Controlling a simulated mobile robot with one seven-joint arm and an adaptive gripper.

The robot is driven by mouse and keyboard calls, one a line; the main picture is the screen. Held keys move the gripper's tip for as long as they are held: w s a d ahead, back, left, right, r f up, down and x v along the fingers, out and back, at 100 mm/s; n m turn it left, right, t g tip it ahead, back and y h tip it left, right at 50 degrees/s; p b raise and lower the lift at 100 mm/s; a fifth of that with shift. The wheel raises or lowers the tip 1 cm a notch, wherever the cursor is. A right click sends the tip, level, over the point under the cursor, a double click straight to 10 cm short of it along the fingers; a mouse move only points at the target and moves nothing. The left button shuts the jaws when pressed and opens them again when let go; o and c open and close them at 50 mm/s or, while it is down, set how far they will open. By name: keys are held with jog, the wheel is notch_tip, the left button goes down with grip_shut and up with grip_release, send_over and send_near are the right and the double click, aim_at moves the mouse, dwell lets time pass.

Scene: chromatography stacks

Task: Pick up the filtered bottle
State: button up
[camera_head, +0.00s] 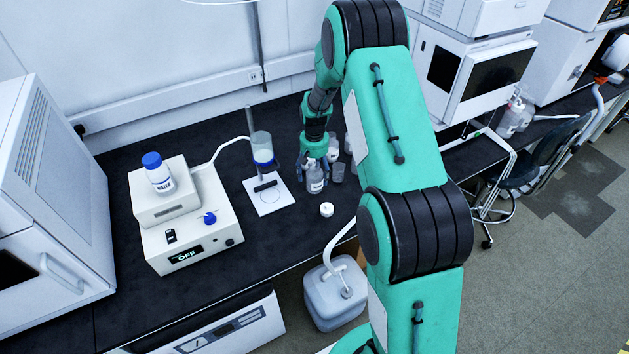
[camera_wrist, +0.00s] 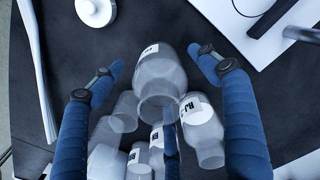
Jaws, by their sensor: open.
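A clear glass bottle with a white label (camera_head: 315,178) stands open-topped on the black bench, under my gripper (camera_head: 314,157). In the wrist view this clear bottle (camera_wrist: 164,72) lies between the two blue fingers of my gripper (camera_wrist: 156,60). The fingers are spread, with visible room on both sides of the bottle. I cannot read its label fully, and cannot tell for certain that it is the filtered one. Other clear labelled bottles (camera_wrist: 203,131) stand close behind it.
A small clear beaker (camera_head: 338,173) stands right of the bottle, and a white cap (camera_head: 326,209) lies in front. A filter funnel (camera_head: 262,147) stands on a white plate (camera_head: 268,202) to the left. A white pump unit (camera_head: 192,240) carries a blue-capped bottle (camera_head: 158,175).

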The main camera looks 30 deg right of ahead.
jog(key=shift+f+b, duration=0.35)
jog(key=shift+f, duration=1.35)
jog(key=shift+c, duration=0.5)
jog(key=c, duration=1.3)
